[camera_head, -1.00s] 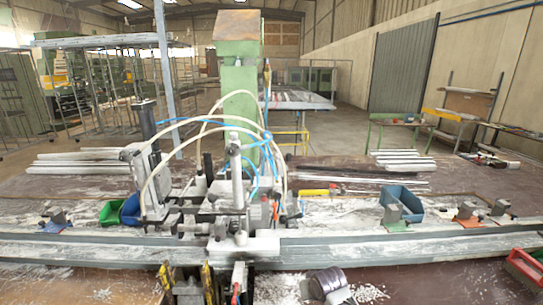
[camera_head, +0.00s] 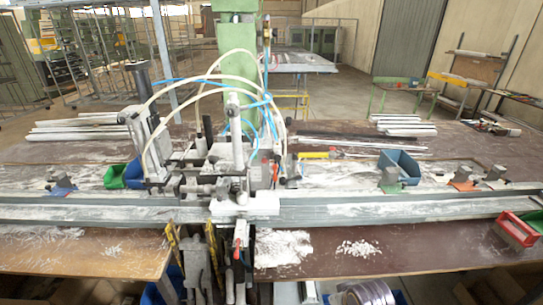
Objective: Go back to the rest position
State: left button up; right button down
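Neither of my grippers shows in the head view, so their fingers and anything in them are hidden from me. The task names no object. The clamp machine (camera_head: 235,165), with pale hoses and blue air lines, stands on the bench in the middle of the head view. A long grey profile rail (camera_head: 400,208) runs across the bench beneath it.
A green bin (camera_head: 114,177) stands left of the machine and a blue bin (camera_head: 400,166) right of it. A red bin (camera_head: 517,228) is at the right front edge. Tools (camera_head: 240,245) hang at the front middle. White profiles (camera_head: 403,125) lie at the back right.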

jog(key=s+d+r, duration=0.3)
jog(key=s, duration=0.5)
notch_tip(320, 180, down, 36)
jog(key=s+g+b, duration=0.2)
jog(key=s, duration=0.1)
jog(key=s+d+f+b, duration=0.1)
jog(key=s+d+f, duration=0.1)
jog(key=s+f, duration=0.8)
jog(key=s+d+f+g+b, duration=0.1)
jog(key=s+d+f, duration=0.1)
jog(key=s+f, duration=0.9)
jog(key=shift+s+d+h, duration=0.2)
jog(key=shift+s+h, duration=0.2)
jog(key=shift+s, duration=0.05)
